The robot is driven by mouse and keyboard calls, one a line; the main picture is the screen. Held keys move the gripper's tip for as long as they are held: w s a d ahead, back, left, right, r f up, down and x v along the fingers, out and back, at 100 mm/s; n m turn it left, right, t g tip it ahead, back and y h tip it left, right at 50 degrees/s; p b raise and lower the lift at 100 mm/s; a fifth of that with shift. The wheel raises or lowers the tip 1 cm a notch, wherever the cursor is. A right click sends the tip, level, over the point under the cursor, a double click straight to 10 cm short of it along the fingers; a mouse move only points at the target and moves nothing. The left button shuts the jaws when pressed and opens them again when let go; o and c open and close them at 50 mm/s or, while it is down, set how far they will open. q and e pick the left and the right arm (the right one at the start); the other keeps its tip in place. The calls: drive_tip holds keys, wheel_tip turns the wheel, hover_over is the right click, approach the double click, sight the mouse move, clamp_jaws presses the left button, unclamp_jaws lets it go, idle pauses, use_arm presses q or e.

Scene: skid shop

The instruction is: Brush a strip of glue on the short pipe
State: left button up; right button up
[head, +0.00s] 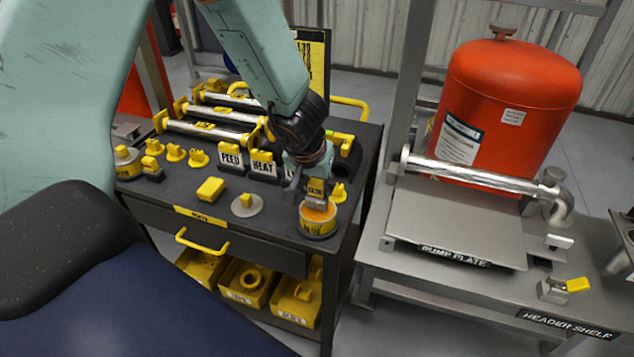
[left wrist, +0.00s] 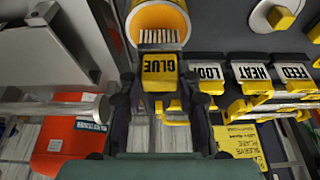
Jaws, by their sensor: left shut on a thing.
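My left gripper (head: 308,172) is shut on the glue brush (head: 316,190), a block with a yellow label. In the left wrist view, the brush (left wrist: 158,66) reads GLUE and its pale bristles point at the glue pot (left wrist: 134,22). The brush is over the pot's mouth; I cannot tell whether the bristles touch the glue. A silver pipe (head: 476,173) with an elbow lies above the pump plate. Several pipes (head: 207,132) lie on the cart; I cannot tell which is the short pipe.
The dark cart (head: 271,216) carries FEED and HEAT label blocks (head: 231,157), a yellow block (head: 211,189) and small yellow-topped parts. Yellow bins (head: 242,284) sit below. A red tank (head: 508,100) stands behind the pump plate (head: 455,222). The plate's top is mostly clear.

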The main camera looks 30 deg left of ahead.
sight(318, 182)
use_arm(q)
drive_tip(key=shift+w+d, duration=0.1)
drive_tip(key=shift+d, duration=0.05)
drive_tip(key=shift+f, duration=0.15)
drive_tip(key=shift+f+b, duration=0.35)
drive_tip(key=shift+b, duration=0.05)
idle(0.7)
drive_tip(key=shift+s, duration=0.2)
idle(1.2)
drive_tip(key=shift+w+r+p, duration=0.15)
drive_tip(key=shift+r+p, duration=0.6)
drive_tip(key=shift+p, duration=0.45)
wheel_tip(318, 182, up, 6)
drive_tip(key=p, duration=0.6)
drive_tip(key=shift+f, duration=0.25)
